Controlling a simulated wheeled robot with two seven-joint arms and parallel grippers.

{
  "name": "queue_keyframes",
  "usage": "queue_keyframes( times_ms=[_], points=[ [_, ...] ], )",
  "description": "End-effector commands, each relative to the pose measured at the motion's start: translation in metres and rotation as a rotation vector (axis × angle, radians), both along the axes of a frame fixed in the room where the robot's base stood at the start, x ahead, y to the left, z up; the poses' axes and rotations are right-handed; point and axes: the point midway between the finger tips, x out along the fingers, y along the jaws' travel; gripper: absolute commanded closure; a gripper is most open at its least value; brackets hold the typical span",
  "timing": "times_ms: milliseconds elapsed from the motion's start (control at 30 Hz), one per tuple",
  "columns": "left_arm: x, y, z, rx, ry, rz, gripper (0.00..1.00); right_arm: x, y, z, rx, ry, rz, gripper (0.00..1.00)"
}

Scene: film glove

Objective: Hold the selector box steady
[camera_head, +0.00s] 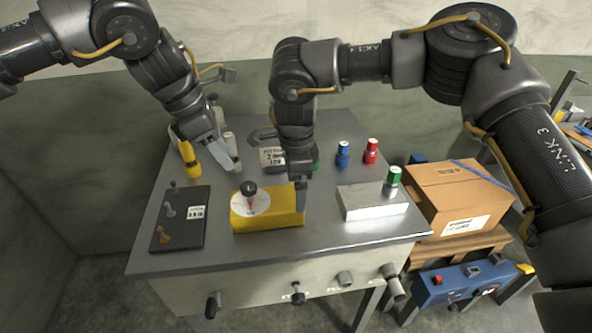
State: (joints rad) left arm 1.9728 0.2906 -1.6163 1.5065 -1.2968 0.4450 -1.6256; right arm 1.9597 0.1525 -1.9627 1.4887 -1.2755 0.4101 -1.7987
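The selector box is a yellow box (285,217) with a white round dial (243,207) and a black and red knob (250,190) on top. It sits on the grey table. My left gripper (228,161) is above the table, behind and left of the box and apart from it. Its fingers overlap in this view, so its opening is unclear. My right gripper (300,192) points down at the box's right end. Its fingers overlap the box edge in the picture; whether they touch or grip it is hidden.
A dark plate with pegs (180,222) lies left of the box. A yellow bottle (188,158) is at back left. A cardboard box (450,200) stands beyond the table's right edge.

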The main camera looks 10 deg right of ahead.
Motion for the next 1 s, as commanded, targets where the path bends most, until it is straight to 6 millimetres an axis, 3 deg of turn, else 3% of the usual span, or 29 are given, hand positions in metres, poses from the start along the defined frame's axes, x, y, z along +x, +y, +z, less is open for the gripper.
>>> queue_keyframes(
  times_ms=[100, 333, 800, 1000],
  points=[
    [0.000, 0.000, 0.000, 0.000, 0.000, 0.000, 0.64, -0.001, 0.000, -0.023, -0.001, 0.003, -0.001, 0.00],
    [0.000, 0.000, 0.000, 0.000, 0.000, 0.000, 0.64, -0.001, 0.000, -0.054, 0.000, 0.002, 0.000, 0.00],
    [0.000, 0.000, 0.000, 0.000, 0.000, 0.000, 0.64, 0.000, 0.000, -0.066, 0.001, -0.001, -0.001, 0.00],
    [0.000, 0.000, 0.000, 0.000, 0.000, 0.000, 0.64, 0.000, 0.000, -0.066, 0.001, 0.000, -0.001, 0.26]
  ],
)
